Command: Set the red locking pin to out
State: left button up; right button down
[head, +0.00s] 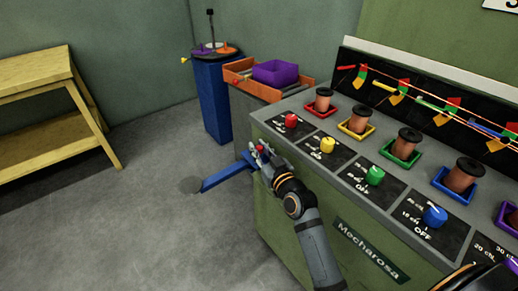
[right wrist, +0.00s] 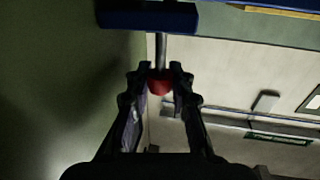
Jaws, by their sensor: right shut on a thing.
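The red locking pin (right wrist: 160,83) shows as a red knob on a thin metal shaft in the right wrist view. My right gripper (right wrist: 159,75) is shut on the knob, with one finger on either side. The shaft runs from the knob to a dark blue part (right wrist: 148,16) at the top of that view. In the head view the right gripper (head: 258,156) is at the left end of the green machine, and a bit of red shows at its fingertips. The pin's seat is hidden there. My left gripper is not in view.
A blue bar (head: 227,173) sticks out low from the machine's left end. The machine top (head: 335,132) carries several coloured knobs and spools in trays. A blue stand (head: 211,95) and an orange tray (head: 240,69) are behind. Grey floor is open left of the gripper.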

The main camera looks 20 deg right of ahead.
jog(key=c, duration=1.4)
grip_release()
jog(key=shift+s, duration=0.1)
jog(key=s, duration=0.4)
jog(key=s+d, duration=0.1)
jog(key=s, duration=0.7)
jog(key=shift+d, duration=0.4)
jog(key=shift+w, duration=0.1)
